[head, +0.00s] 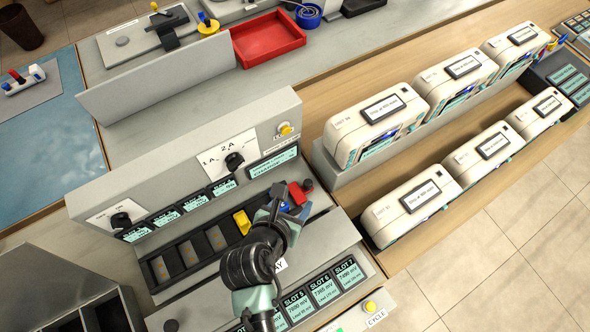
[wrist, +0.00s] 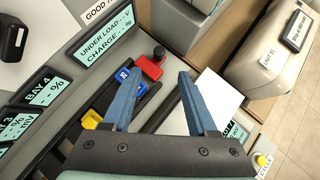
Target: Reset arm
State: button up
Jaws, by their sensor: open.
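My gripper (head: 284,203) is over the right end of the grey test station's bay row, at the end of my dark arm. In the wrist view its two blue fingers (wrist: 160,78) are spread apart with nothing held between them. A red block (head: 301,192) sits just beyond the fingertips, and it also shows in the wrist view (wrist: 150,67). A small blue block (wrist: 139,89) lies beside the left finger, partly hidden by it. A yellow block (head: 242,221) stands in a bay left of the gripper. I cannot tell whether the fingers touch anything.
The test station (head: 180,150) carries a dial (head: 234,161), several small screens and a lower slot panel. White monitor units (head: 375,122) stand in two rows at right. A red tray (head: 268,38) lies at the back. A grey divided box (head: 60,290) is at front left.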

jog(key=w+a+r+m+t+y, duration=0.1)
jog(key=w+r+m+t, duration=0.3)
jog(key=r, duration=0.7)
jog(key=w+r+m+t, duration=0.2)
jog(key=w+r+m, duration=0.4)
jog(key=r, duration=0.4)
jog(key=w+a+r+m+t+y, duration=0.15)
jog(key=w+r+m, duration=0.35)
jog(key=r, duration=0.6)
jog(key=s+d+r+m+t, duration=0.1)
jog(key=s+r+m+t, duration=0.2)
jog(key=r, duration=0.8)
jog(key=s+d+r+m+t, duration=0.2)
jog(key=s+r+m+t, duration=0.2)
jog(key=r, duration=0.8)
jog(key=s+d+r+m+t, duration=0.2)
jog(key=s+r+m+t, duration=0.2)
jog(key=r+m, duration=0.6)
jog(key=s+r, duration=0.1)
jog(key=s, duration=0.1)
jog(key=shift+s+r, duration=0.3)
jog(key=shift+s, duration=0.1)
jog(key=shift+f, duration=0.1)
jog(key=shift+c, duration=0.6)
